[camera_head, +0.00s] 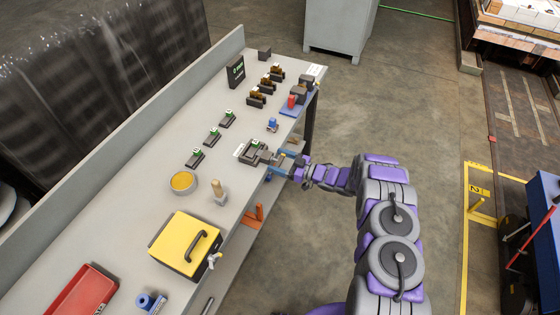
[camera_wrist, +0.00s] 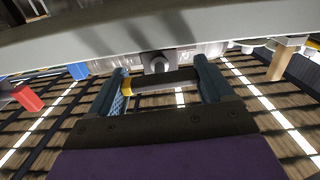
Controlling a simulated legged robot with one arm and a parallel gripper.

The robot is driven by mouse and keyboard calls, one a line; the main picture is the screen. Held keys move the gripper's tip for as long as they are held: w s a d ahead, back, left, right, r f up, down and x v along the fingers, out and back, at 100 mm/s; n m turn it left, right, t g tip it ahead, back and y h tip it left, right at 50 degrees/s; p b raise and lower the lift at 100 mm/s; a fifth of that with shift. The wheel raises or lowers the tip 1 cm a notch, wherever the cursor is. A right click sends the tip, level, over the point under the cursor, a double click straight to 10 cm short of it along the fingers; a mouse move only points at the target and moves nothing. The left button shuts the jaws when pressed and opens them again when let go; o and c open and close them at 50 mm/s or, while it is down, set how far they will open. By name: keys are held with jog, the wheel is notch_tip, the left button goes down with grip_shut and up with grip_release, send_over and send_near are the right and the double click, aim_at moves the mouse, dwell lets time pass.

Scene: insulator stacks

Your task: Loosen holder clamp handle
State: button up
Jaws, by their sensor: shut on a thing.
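My gripper (camera_head: 281,165) is at that edge, just right of the holder. In the wrist view my gripper (camera_wrist: 163,84) has its two blue-grey fingers at both ends of a dark clamp handle bar (camera_wrist: 165,80) with a yellow end at the left. The gripper is shut on this handle. The handle's contact at the right finger is partly hidden.
The grey bench (camera_head: 140,185) carries several small fixtures, a yellow dish (camera_head: 183,181), a yellow box (camera_head: 186,244) and a red tray (camera_head: 84,291). The bench edge (camera_wrist: 170,25) lies close above the fingers in the wrist view. Open floor (camera_head: 350,110) lies right of the bench.

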jog(key=n, duration=0.1)
jog(key=n+p, duration=0.1)
jog(key=n, duration=0.1)
jog(key=shift+w+r, duration=0.1)
jog(key=shift+r, duration=0.15)
jog(key=n, duration=0.6)
jog(key=shift+f, duration=0.1)
jog(key=n, duration=0.5)
jog(key=shift+s+a+f, duration=0.1)
jog(key=shift+s+f, duration=0.1)
jog(key=shift+s, duration=0.05)
jog(key=n, duration=0.2)
jog(key=n+b, duration=0.1)
jog(key=shift+s+f+n, duration=0.1)
jog(key=shift+f+n, duration=0.1)
jog(key=shift+n, duration=0.2)
jog(key=shift+s+a+f+n+b, duration=0.1)
jog(key=shift+f+n+b, duration=0.05)
jog(key=shift+n+b, duration=0.15)
jog(key=o, duration=0.7)
jog(key=shift+o, duration=1.2)
